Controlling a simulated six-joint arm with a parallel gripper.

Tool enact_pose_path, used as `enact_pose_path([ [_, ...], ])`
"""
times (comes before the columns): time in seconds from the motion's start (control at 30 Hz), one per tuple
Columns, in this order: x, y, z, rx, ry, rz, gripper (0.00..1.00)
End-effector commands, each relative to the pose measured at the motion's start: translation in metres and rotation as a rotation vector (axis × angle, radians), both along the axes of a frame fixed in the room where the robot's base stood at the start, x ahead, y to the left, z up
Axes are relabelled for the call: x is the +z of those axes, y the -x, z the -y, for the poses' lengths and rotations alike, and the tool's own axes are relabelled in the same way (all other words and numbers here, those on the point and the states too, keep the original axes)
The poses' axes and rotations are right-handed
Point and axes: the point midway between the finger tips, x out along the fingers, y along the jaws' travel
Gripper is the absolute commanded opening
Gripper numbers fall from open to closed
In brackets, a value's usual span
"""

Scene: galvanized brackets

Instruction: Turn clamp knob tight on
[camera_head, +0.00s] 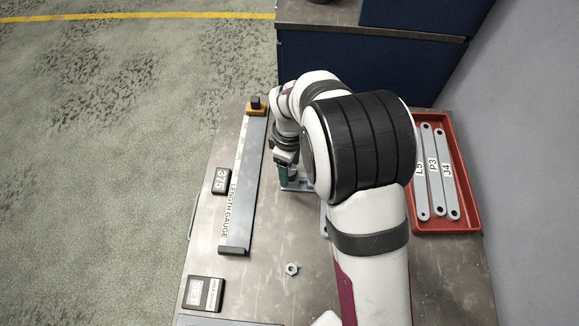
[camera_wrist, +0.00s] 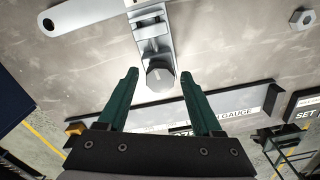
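A metal clamp fixture (camera_wrist: 150,28) with a dark grey rounded knob (camera_wrist: 159,78) at its near end shows in the wrist view. In the head view my arm hides most of the fixture (camera_head: 300,186). My gripper (camera_wrist: 159,75) has two green fingers spread apart, with the knob between their tips in the picture. Gaps show on both sides of the knob; I cannot tell the height between tips and knob. In the head view the gripper (camera_head: 284,172) points down beside the gauge. The length gauge (camera_head: 244,185) has an orange block with a black knob (camera_head: 256,103) at its far end.
A grey strip with a hole (camera_wrist: 85,12) lies near the fixture. A hex nut (camera_head: 292,268) lies on the bench. A red tray (camera_head: 462,165) at right holds labelled strips. A 375 display (camera_head: 221,181) and a SET box (camera_head: 203,293) stand at left. Blue cabinets (camera_head: 345,65) stand behind.

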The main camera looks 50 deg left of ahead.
Motion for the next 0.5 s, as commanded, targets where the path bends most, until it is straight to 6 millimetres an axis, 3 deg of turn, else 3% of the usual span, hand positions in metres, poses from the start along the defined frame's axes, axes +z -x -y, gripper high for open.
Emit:
enact_pose_path([
  [0.5,0.0,0.0,0.0,-0.006,0.0,0.0,0.7],
])
